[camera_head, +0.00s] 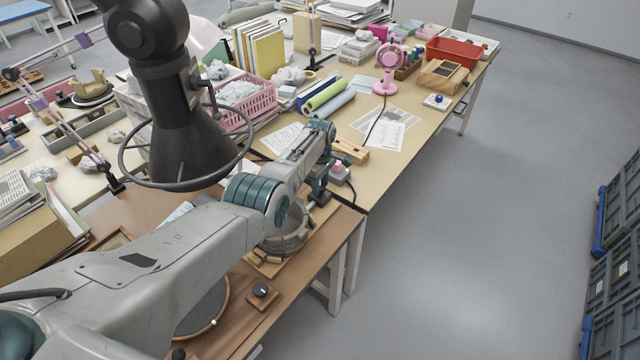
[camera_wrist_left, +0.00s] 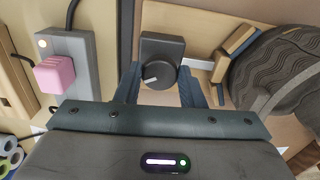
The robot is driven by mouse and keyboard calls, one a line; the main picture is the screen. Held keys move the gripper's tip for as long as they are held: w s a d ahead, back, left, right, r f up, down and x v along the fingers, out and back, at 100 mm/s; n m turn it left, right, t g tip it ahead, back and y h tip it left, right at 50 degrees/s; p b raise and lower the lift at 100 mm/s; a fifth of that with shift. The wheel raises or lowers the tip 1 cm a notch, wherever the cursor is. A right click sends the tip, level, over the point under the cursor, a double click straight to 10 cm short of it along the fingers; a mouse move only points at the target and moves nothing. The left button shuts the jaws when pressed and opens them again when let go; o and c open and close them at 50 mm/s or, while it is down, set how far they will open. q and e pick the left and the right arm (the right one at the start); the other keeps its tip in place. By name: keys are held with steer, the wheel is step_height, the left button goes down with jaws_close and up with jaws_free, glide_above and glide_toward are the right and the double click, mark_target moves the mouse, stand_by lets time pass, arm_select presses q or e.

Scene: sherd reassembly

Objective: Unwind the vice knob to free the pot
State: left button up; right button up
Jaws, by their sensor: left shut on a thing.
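The vice knob (camera_wrist_left: 158,74) is round and dark with a pale pointer line, in front of a dark block. My left gripper (camera_wrist_left: 160,82) is shut on the knob, with one finger on each side of it. In the head view my left gripper (camera_head: 319,194) is low at the back edge of the work board, and its own wrist hides the knob. The pot (camera_head: 286,240) is grey-brown and round, on the board beside the gripper and partly behind my forearm. Its dark ridged wall (camera_wrist_left: 278,75) fills the right of the wrist view, next to a wooden vice jaw (camera_wrist_left: 236,41).
A grey box with a pink block (camera_head: 338,168) stands close behind the gripper. A wooden block with a dark dial (camera_head: 262,291) and a round turntable (camera_head: 207,310) lie nearer. A magnifier lamp ring hangs above.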

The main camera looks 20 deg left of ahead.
arm_select(q)
steer(key=n, duration=0.6)
steer(key=shift+n, duration=0.3)
steer(key=n, duration=0.5)
steer(key=shift+w+n, duration=0.1)
steer(key=shift+n, duration=0.2)
steer(key=o, duration=1)
step_height(320, 180, up, 11)
steer(key=shift+f, duration=0.1)
stand_by(0.4)
